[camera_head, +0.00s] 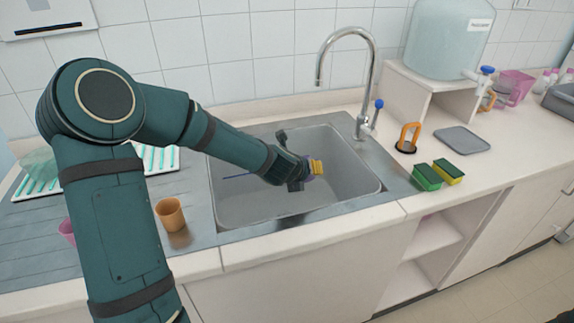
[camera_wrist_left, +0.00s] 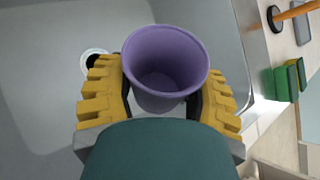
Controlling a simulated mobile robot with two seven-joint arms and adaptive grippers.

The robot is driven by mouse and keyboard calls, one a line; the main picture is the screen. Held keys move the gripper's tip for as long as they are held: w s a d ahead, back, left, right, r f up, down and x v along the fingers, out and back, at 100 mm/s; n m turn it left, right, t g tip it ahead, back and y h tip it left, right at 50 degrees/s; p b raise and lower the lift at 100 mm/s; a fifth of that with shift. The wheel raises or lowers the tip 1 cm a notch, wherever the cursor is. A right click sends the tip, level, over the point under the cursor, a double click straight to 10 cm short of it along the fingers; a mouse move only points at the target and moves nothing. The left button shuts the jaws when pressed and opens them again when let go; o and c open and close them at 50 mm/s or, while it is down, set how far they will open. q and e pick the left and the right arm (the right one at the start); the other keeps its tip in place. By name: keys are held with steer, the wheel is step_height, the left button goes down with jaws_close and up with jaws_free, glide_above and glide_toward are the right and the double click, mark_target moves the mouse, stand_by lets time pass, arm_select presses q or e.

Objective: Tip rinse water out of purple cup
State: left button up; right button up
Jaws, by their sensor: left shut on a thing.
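The purple cup (camera_wrist_left: 165,62) sits between the two yellow-padded fingers of my left gripper (camera_wrist_left: 161,80) in the left wrist view. The fingers are shut on its sides. Its open mouth and the purple inside show; I cannot make out any water in it. In the head view my left gripper (camera_head: 314,168) is over the basin of the sink (camera_head: 240,200), and the cup is almost wholly hidden behind it. The drain (camera_wrist_left: 94,62) shows beside the cup in the left wrist view. My right gripper is not in view.
A chrome tap (camera_head: 372,80) stands behind the basin. An orange cup (camera_head: 171,214) is on the left drainboard, near a white rack (camera_head: 160,158). Green and yellow sponges (camera_head: 427,177) lie right of the sink. A water tank (camera_head: 447,40) stands at the back right.

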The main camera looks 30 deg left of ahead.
arm_select(q)
steer(key=shift+w+a+r, duration=0.1)
steer(key=shift+a+r, duration=0.15)
steer(key=shift+r, duration=0.05)
steer(key=shift+w+a+h, duration=0.1)
steer(key=shift+h, duration=0.2)
steer(key=shift+a+r+n, duration=0.1)
steer(key=shift+n, duration=0.2)
steer(key=shift+g, duration=0.3)
steer(key=shift+w+r+h, duration=0.1)
steer(key=shift+r+h, duration=0.05)
steer(key=shift+h, duration=0.25)
steer(key=shift+a+r+n+p, duration=0.15)
steer(key=shift+r+n+p, duration=0.15)
steer(key=shift+p, duration=0.15)
steer(key=shift+g+h+p, duration=0.3)
steer(key=shift+a+f, duration=0.1)
steer(key=shift+f, duration=0.05)
steer(key=shift+r+n+g+h+p, duration=0.5)
steer(key=shift+h+p, duration=0.4)
steer(key=shift+p, duration=1.85)
steer(key=shift+a+r+n+h+p, duration=0.15)
steer(key=shift+r+n+h+p, duration=0.4)
steer(key=shift+p, duration=1.1)
steer(key=shift+w+g+h+p, duration=0.1)
steer(key=shift+g+h+p, duration=0.2)
steer(key=shift+h+p, duration=0.25)
